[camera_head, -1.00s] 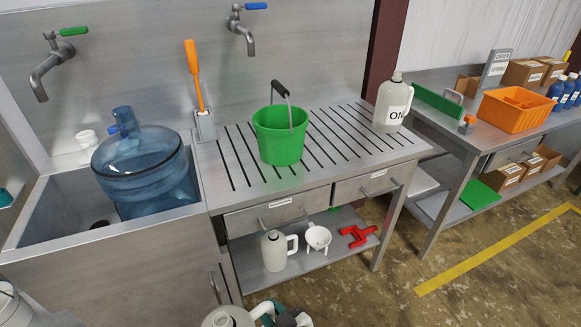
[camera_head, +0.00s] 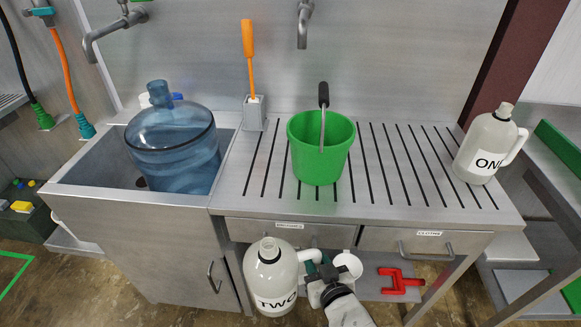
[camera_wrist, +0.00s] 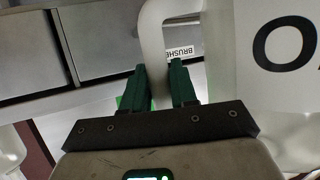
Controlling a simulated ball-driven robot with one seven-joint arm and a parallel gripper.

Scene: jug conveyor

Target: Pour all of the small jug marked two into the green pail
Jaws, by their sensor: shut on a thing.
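The small jug marked TWO (camera_head: 268,272) is a cream jug, upright in front of the counter's front edge and lower than the green pail. My gripper (camera_head: 318,268) is at its right side, shut on its handle. In the wrist view the pale handle (camera_wrist: 155,45) runs between my green fingertips (camera_wrist: 161,85), with part of the labelled jug (camera_wrist: 250,85) at right. The green pail (camera_head: 318,160) stands upright on the slotted drainboard, up and right of the jug, its handle raised. The pail's inside bottom and the jug's contents are hidden.
A jug marked ONE (camera_head: 487,145) stands at the drainboard's right end. A large blue bottle (camera_head: 172,145) sits in the sink, left. A brush holder (camera_head: 254,114) is left of the pail, and a tap (camera_head: 304,25) hangs above. A red thing (camera_head: 400,281) lies on the lower shelf.

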